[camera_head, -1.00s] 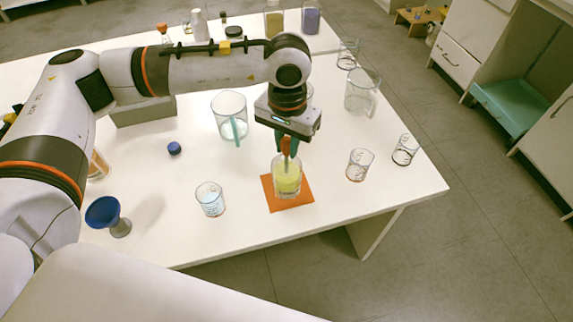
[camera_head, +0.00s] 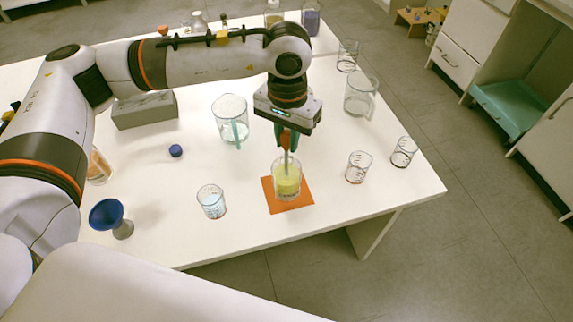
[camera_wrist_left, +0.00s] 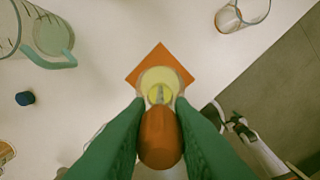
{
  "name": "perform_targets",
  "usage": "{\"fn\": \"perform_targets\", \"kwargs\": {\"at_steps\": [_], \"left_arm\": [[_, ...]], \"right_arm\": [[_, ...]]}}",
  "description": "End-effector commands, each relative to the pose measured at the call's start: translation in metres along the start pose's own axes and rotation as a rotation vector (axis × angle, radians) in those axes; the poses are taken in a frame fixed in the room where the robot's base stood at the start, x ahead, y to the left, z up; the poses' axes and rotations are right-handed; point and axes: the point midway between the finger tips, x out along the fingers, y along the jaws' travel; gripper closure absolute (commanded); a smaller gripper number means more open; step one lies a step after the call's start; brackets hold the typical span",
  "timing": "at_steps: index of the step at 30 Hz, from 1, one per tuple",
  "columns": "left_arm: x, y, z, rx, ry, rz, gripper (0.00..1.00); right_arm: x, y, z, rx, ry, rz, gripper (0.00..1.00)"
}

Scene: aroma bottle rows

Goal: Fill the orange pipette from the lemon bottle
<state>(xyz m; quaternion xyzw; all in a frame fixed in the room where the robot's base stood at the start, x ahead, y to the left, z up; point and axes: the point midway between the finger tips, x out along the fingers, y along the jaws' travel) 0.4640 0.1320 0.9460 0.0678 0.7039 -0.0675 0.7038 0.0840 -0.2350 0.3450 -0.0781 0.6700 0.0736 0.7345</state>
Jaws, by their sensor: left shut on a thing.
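My left gripper (camera_head: 287,140) points down, its green fingers shut on the orange bulb of the pipette (camera_head: 286,137). The pipette is upright, and its thin pale stem reaches down into the mouth of a clear vessel of yellow liquid, the lemon bottle (camera_head: 287,183). I cannot tell whether the tip is in the liquid. The vessel stands on an orange mat (camera_head: 297,204). In the left wrist view the orange bulb (camera_wrist_left: 160,138) sits between the fingers, with the yellow vessel (camera_wrist_left: 158,77) beyond it. My right gripper is not in view.
A small beaker of clear liquid (camera_head: 211,203) stands left of the mat, and an empty one (camera_head: 358,167) stands right. A glass jug (camera_head: 229,118) stands behind left. A blue funnel (camera_head: 105,212) and blue cap (camera_head: 176,151) are at left. The table's front edge is close to the mat.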

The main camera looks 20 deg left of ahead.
Motion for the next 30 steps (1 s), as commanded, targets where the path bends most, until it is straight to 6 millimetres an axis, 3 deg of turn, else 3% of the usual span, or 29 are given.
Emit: {"fn": "perform_targets", "kwargs": {"at_steps": [18, 30], "left_arm": [[-0.077, 0.000, 0.000, 0.000, -0.001, -0.001, 0.85], [-0.085, 0.000, 0.000, 0.000, -0.001, 0.000, 0.85]], "right_arm": [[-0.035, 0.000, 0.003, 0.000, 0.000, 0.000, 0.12], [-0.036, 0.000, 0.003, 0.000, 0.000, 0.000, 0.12]]}}
